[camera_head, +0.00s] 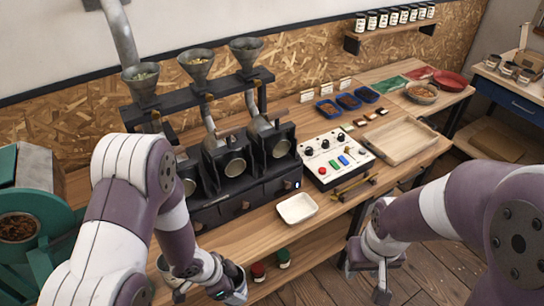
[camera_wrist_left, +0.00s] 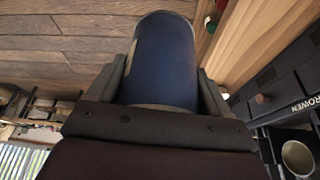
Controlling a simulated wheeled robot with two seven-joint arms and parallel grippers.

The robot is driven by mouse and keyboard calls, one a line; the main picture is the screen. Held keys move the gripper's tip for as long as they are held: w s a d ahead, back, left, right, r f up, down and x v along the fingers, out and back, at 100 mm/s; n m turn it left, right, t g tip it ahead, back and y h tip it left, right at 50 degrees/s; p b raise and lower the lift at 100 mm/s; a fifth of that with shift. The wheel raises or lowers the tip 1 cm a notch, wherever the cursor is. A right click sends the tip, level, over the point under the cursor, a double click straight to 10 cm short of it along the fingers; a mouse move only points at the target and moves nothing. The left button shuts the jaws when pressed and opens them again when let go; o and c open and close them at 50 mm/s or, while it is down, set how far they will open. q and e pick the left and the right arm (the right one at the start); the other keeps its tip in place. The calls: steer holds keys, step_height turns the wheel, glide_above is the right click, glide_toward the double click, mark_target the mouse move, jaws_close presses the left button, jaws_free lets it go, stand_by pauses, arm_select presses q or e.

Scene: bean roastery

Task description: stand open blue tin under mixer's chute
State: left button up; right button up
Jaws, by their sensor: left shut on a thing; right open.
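The blue tin (camera_wrist_left: 165,60) fills the middle of the left wrist view, a dark blue cylinder with a pale rim at its near end. My left gripper (camera_wrist_left: 163,88) is shut on it, one finger on each side. Its inside is not visible. In the head view my left gripper (camera_head: 208,284) is low, in front of the bench's front edge, and the tin is mostly hidden by it. A teal machine (camera_head: 35,258) with a round opening of dark beans stands at far left; I cannot tell whether it is the mixer. My right gripper (camera_head: 369,276) is open and empty beyond the bench front.
A black machine (camera_head: 245,158) with several funnels and drawers stands on the bench. A white dish (camera_head: 297,208), a control panel (camera_head: 336,158) and a wooden tray (camera_head: 397,140) lie to its right. Red (camera_head: 258,272) and green (camera_head: 283,258) lidded containers show below the bench front.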

arm_select(q)
steer(key=w+a+n+t+y+b, duration=0.2)
steer(key=w+a+n+y+b, duration=0.1)
steer(key=w+a+n, duration=0.6)
steer(key=w+n+y, duration=0.1)
steer(key=w+n, duration=0.1)
steer(key=n, duration=0.2)
steer(key=shift+w+f+t, duration=0.2)
steer(key=shift+f+t, duration=0.05)
steer(key=shift+t, duration=0.05)
arm_select(e)
steer(key=f, duration=0.3)
steer(key=shift+w, duration=0.25)
